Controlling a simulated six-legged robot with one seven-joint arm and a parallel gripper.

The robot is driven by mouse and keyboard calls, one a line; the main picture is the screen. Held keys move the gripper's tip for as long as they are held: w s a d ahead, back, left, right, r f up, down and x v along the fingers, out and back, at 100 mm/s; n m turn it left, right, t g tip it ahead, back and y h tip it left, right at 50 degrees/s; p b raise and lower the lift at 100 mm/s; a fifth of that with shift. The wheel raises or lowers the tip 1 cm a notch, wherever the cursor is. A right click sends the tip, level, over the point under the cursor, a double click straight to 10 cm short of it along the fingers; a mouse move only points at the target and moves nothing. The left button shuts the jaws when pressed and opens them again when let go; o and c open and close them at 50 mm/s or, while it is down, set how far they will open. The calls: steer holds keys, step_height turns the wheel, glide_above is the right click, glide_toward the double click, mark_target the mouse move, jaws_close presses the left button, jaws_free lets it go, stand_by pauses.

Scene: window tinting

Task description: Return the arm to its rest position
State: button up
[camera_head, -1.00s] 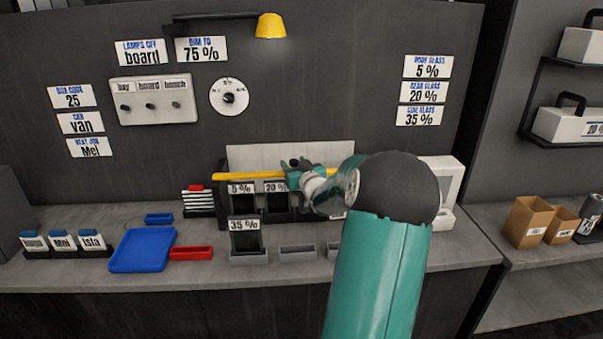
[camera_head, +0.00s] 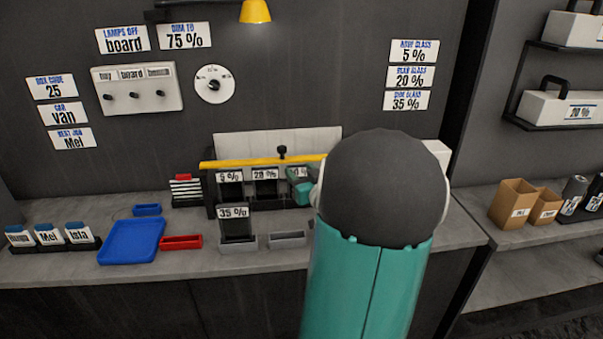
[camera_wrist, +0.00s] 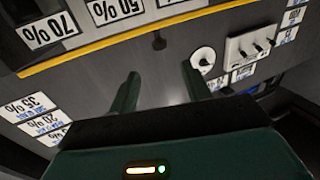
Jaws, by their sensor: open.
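My arm (camera_head: 365,260), teal with a dark round joint, rises through the right-centre of the head view. It hides most of my gripper there; only a small teal part shows beside the label rack. In the wrist view my gripper (camera_wrist: 161,84) shows two dark green fingers spread well apart, with nothing between them. The dial (camera_wrist: 203,59) and switch panel (camera_wrist: 252,42) lie beyond the fingers in that view.
A rack with a yellow bar (camera_head: 255,163) holds dark film samples on the bench. A 35 % sample (camera_head: 236,225) stands in front. A blue tray (camera_head: 132,242) and red tray (camera_head: 181,242) lie left. Cardboard boxes (camera_head: 513,203) stand right. My arm hides the bench's right end.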

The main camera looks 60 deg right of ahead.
stand_by(0.4)
steer(key=w+a+r+n+g+y, duration=0.1)
steer(key=w+a+r+g, duration=0.2)
steer(key=a, duration=0.9)
steer(key=w+a+n+g+y, duration=0.15)
steer(key=w+a, duration=0.25)
steer(key=a, duration=0.7)
steer(key=s+a+n+g+y, duration=0.1)
steer(key=s+a, duration=0.3)
steer(key=a, duration=0.4)
steer(key=s+a+f+n+g+y, duration=0.1)
steer(key=s+a+g+y, duration=0.1)
steer(key=s+a, duration=0.3)
steer(key=s+a+f+n+g+y, duration=0.1)
steer(key=s+a, duration=0.4)
steer(key=a, duration=0.6)
steer(key=g+y, duration=0.1)
steer(key=y, duration=0.1)
steer(key=shift+s+a+n+y, duration=0.25)
steer(key=shift+a+n+y, duration=0.1)
steer(key=shift+c, duration=1.2)
steer(key=shift+d, duration=0.2)
